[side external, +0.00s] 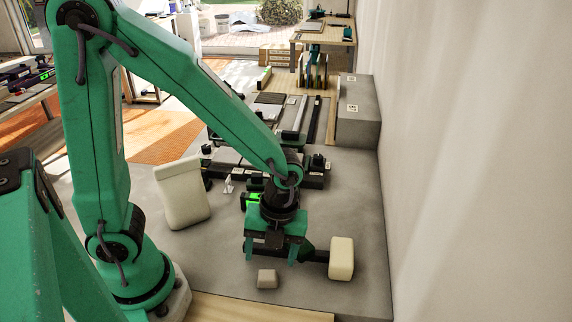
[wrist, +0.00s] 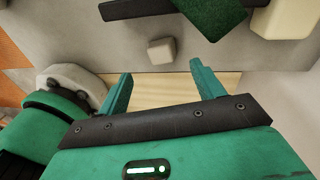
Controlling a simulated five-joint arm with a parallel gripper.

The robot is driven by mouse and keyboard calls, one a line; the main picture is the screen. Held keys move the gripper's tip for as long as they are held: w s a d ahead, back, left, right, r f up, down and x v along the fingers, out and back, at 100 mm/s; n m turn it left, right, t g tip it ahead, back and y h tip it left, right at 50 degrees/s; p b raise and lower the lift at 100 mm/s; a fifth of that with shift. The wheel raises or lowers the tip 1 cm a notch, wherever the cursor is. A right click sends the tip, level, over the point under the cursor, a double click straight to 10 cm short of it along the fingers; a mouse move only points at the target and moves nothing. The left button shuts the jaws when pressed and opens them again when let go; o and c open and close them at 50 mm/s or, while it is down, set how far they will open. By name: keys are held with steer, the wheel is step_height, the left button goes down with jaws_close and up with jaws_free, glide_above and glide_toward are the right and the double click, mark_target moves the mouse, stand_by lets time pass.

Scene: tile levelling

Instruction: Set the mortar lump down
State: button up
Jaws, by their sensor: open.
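The mortar lump (side external: 267,279) is a small beige-grey block resting on the grey slab, close to its front edge. It also shows in the wrist view (wrist: 161,51), just beyond the fingertips and between their lines. My gripper (side external: 273,258) points down above and slightly behind the lump in the side view. In the wrist view its two green fingers (wrist: 161,73) are spread apart with nothing between them. The lump is apart from both fingers there.
A mallet with a cream head (side external: 341,258) and dark handle lies right of my gripper. A pale bag (side external: 182,195) stands at left. Behind are dark rails (side external: 293,118) and a grey block (side external: 358,110) by the wall. A wooden strip (side external: 260,309) borders the front.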

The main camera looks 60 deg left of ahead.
mark_target(269, 274)
steer(key=shift+f, duration=0.5)
steer(key=shift+f, duration=0.1)
steer(key=shift+s+a+f, duration=0.1)
steer(key=shift+f, duration=1.15)
steer(key=shift+s+a+f, duration=0.1)
steer(key=shift+f, duration=1.1)
steer(key=shift+d, duration=0.1)
steer(key=c, duration=1.2)
